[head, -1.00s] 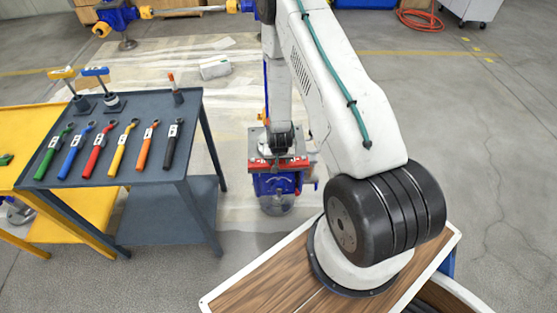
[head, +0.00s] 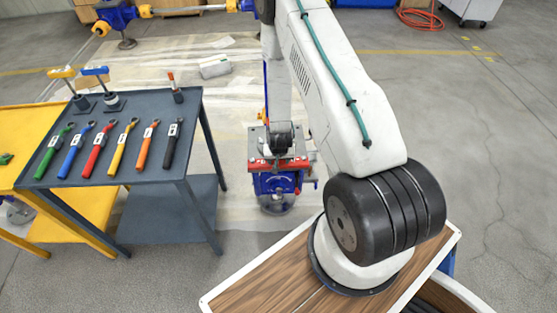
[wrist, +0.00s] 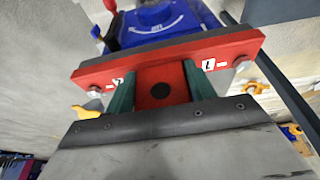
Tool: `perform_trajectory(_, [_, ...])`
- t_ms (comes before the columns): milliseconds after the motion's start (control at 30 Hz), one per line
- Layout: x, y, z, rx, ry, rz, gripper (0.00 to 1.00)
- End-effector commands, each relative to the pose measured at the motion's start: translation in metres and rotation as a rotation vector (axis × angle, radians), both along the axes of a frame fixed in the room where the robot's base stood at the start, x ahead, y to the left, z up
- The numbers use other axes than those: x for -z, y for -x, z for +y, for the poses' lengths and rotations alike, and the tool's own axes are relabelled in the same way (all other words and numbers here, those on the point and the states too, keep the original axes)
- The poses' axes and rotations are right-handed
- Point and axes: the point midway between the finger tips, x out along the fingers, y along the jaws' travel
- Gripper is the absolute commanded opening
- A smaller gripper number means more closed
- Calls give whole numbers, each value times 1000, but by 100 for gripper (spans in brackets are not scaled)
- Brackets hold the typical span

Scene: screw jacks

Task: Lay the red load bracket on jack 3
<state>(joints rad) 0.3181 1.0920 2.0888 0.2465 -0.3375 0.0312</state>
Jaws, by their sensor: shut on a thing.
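The red load bracket (wrist: 236,46) is a wide red bar with white marks near its middle and a dark round hole. My gripper (wrist: 160,86) has its two green fingers closed on the bracket's middle part. In the head view the bracket (head: 300,163) shows in front of my gripper's wrist, over a blue jack (head: 275,184). The jack (wrist: 160,22) also shows beyond the bracket in the wrist view, with a curved scale on its body. Whether the bracket touches the jack cannot be told. The jack's number is not readable.
A dark grey cart (head: 140,172) at left carries several coloured wrenches and small stands. A yellow table (head: 28,150) adjoins it. Another blue jack (head: 118,18) stands at the back left with yellow-ended pipes. Open floor lies to the right.

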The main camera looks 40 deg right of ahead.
Motion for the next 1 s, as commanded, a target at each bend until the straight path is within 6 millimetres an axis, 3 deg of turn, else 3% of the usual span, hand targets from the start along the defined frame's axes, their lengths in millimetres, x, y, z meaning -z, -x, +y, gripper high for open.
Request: perform_trajectory(1000, [20, -1, 0, 0, 0, -2, 23])
